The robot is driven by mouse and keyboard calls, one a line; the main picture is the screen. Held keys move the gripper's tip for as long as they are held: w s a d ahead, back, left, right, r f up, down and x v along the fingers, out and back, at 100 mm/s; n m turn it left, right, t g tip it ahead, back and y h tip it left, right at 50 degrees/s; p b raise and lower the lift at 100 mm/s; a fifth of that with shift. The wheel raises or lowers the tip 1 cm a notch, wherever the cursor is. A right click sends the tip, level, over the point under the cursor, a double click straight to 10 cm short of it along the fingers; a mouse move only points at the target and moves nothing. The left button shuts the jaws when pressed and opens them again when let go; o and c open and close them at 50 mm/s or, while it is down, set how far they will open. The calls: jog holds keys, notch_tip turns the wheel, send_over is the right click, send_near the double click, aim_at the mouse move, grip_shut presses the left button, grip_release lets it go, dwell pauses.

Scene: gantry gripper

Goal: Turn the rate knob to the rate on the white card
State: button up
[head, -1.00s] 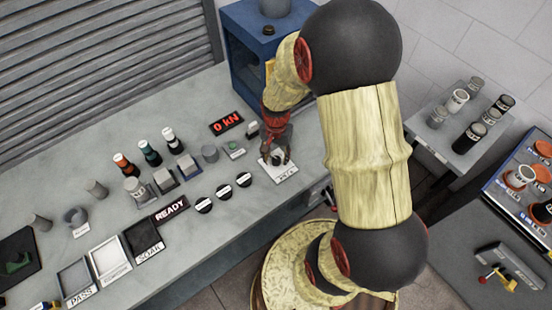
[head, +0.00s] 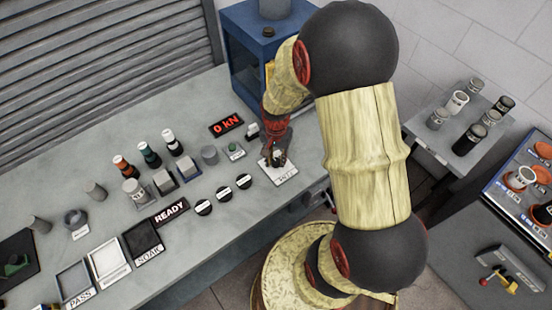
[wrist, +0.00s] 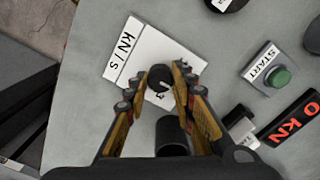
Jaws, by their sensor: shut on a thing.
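The rate knob (wrist: 160,77) is a small black knob on a white plate (wrist: 133,48) marked KN/S. In the wrist view it sits between the two fingertips of my gripper (wrist: 161,88), which are shut on it. A digit, seemingly a 3, shows on the plate beside the knob, partly hidden by a finger. In the head view my gripper (head: 276,158) is down at the white plate (head: 285,175), and its fingers hide most of the knob. I cannot make out a separate white card with a readable rate.
A green START button (wrist: 281,76) and a red 0 kN display (wrist: 293,118) are near the gripper. Black round pieces (head: 224,193) lie left of the plate, by the READY sign (head: 171,212). A blue machine (head: 262,50) stands behind.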

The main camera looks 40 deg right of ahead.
grip_shut()
jog(key=shift+n, duration=0.3)
jog(key=n+p, duration=0.2)
jog(key=n, duration=0.2)
jog(key=shift+r+n+p, duration=0.1)
jog(key=shift+n+p, duration=0.2)
jog(key=shift+p, duration=0.05)
jog(key=n+p, duration=0.1)
jog(key=n, duration=0.2)
jog(key=shift+n+p, duration=0.65)
jog(key=shift+n, duration=1.25)
jog(key=o, duration=0.8)
grip_release()
jog(key=shift+o, duration=0.6)
